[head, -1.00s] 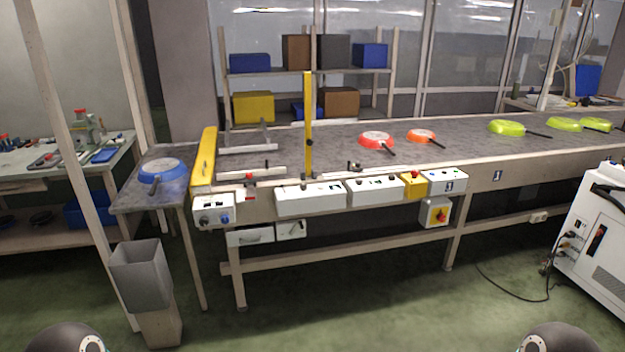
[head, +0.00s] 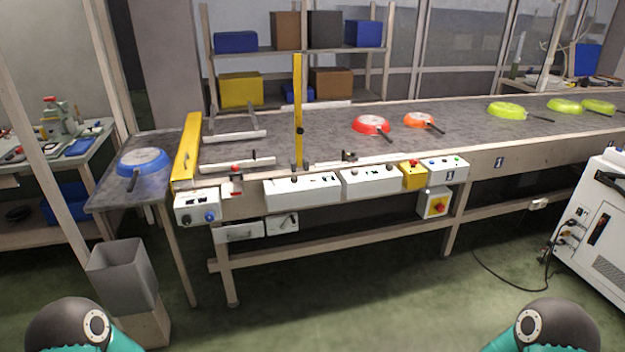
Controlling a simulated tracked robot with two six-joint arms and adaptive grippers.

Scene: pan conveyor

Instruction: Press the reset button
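Several control boxes run along the conveyor's front edge, and I cannot read which button is the reset button. The left white box (head: 197,207) has a blue button (head: 209,217). The right white box (head: 443,169) has small coloured buttons on top, at least one blue. Between it and the long white boxes (head: 302,191) is a yellow box (head: 413,177) with a red button on top. Below, a grey box (head: 433,203) carries a red knob on a yellow plate. Only my upper arm parts show at the bottom corners; neither gripper is in view.
The conveyor (head: 345,131) carries red, orange and yellow-green pans. A blue pan (head: 143,161) lies on the left side table. A yellow post (head: 298,110) and yellow guard (head: 186,148) rise from the conveyor. A grey bin (head: 122,277) stands front left; the floor in front is clear.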

